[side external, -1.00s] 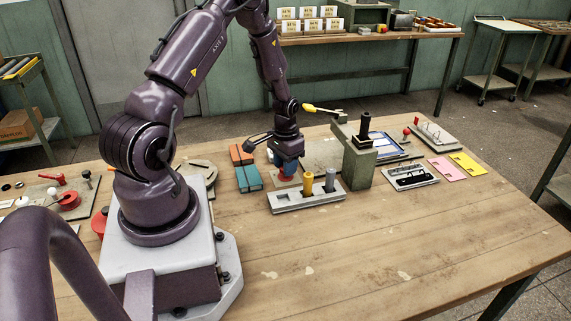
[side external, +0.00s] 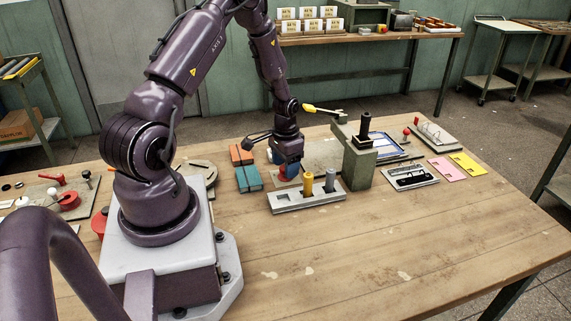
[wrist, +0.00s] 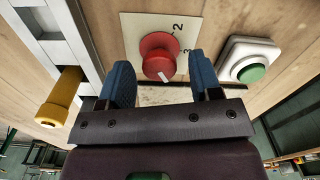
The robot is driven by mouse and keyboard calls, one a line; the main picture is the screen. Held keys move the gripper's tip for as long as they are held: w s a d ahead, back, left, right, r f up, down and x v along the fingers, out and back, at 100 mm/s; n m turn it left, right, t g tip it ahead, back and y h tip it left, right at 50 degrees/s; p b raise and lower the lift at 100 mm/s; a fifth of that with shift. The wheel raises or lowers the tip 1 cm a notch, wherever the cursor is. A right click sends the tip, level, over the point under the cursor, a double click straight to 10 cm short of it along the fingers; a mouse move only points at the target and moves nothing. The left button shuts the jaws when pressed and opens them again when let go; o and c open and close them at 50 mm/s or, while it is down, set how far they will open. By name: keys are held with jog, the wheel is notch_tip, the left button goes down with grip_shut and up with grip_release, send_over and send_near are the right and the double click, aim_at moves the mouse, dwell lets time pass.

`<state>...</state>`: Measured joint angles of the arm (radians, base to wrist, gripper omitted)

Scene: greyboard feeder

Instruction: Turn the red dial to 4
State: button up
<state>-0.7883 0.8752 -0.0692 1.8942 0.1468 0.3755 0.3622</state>
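In the wrist view the red dial (wrist: 157,50) sits on a pale plate (wrist: 134,32) marked with a 2 and, partly hidden, a 3. A white mark on the dial points toward the bottom of the picture, slightly right. No 4 is visible. My gripper (wrist: 160,68) has its two blue fingers apart, one on each side of the dial, with gaps showing on both sides. In the side view my gripper (side external: 289,172) is low over the table, and the dial is mostly hidden behind it.
A green button (wrist: 251,73) in a white housing is right of the dial in the wrist view. A grey-green block (side external: 358,168) stands to the right. The front table is clear.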

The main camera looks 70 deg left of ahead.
notch_tip(320, 180, up, 13)
dwell(0.6)
dwell(0.3)
jog(key=s+d+r+m+t, duration=0.1)
jog(key=s+d+r, duration=0.3)
jog(key=d+r, duration=0.6)
jog(key=s+d+r+m+t, duration=0.1)
jog(key=s+d+r+t, duration=0.3)
jog(key=d+r, duration=0.6)
jog(key=s+d, duration=0.1)
jog(key=d, duration=0.4)
jog(key=shift+d+m+t, duration=0.25)
jog(key=shift+m+t, duration=0.05)
jog(key=shift+m, duration=0.1)
